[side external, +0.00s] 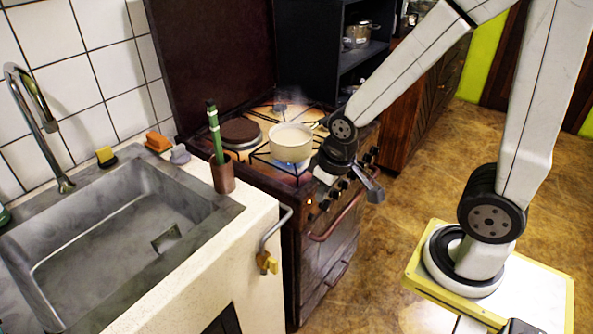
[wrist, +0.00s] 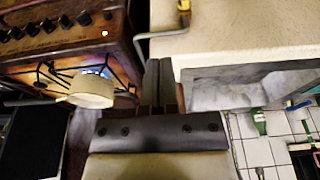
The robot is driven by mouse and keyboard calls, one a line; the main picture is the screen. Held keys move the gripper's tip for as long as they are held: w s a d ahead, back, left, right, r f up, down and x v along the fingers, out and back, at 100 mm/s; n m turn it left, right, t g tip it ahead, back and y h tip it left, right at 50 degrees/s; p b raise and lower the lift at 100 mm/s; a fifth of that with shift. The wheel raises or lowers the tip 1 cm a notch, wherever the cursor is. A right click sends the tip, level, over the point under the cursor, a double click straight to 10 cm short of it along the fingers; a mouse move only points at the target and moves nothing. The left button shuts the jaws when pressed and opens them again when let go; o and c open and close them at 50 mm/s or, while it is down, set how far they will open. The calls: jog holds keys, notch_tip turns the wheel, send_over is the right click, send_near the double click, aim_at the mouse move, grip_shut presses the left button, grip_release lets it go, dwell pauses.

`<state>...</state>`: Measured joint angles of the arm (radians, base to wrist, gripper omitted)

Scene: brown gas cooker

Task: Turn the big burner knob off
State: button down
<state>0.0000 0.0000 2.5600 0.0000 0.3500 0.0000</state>
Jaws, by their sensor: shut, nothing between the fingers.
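The cooker's front panel carries a row of dark knobs (side external: 325,204), which also show at the top left of the wrist view (wrist: 48,25). I cannot tell which one is the big burner knob. A blue flame (side external: 287,168) burns under a cream pot (side external: 291,143) on the front burner. The flame also shows beside the pot (wrist: 92,91) in the wrist view. My gripper (side external: 375,192) is in front of the knob panel, and the arm hides part of the row. In the wrist view its fingers (wrist: 165,68) are together, empty and apart from the knobs.
The counter with the sink (side external: 190,220) stands left of the cooker (side external: 325,265). A bent metal rail (side external: 272,232) sticks out from the counter edge near the cooker. An oven handle (side external: 335,220) projects below the knobs. The floor (side external: 410,240) to the right is clear.

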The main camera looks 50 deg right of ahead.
jog(key=shift+c, duration=1.4)
grip_release()
jog(key=shift+r, duration=0.3)
jog(key=shift+o, duration=0.8)
jog(key=shift+r, duration=0.25)
jog(key=w+v, duration=0.1)
jog(key=v, duration=0.3)
jog(key=w+d+f+n+t+h, duration=0.15)
jog(key=w+d+t, duration=0.3)
jog(key=d, duration=0.45)
jog(key=w+d+f+n+t+h, duration=0.1)
jog(key=w+d+n+t, duration=0.3)
jog(key=d, duration=0.6)
jog(key=s+d+r+t+y, duration=0.2)
jog(key=s+d+t+y, duration=0.1)
jog(key=s+t, duration=0.4)
notch_tip(320, 180, down, 33)
jog(key=shift+r, duration=0.15)
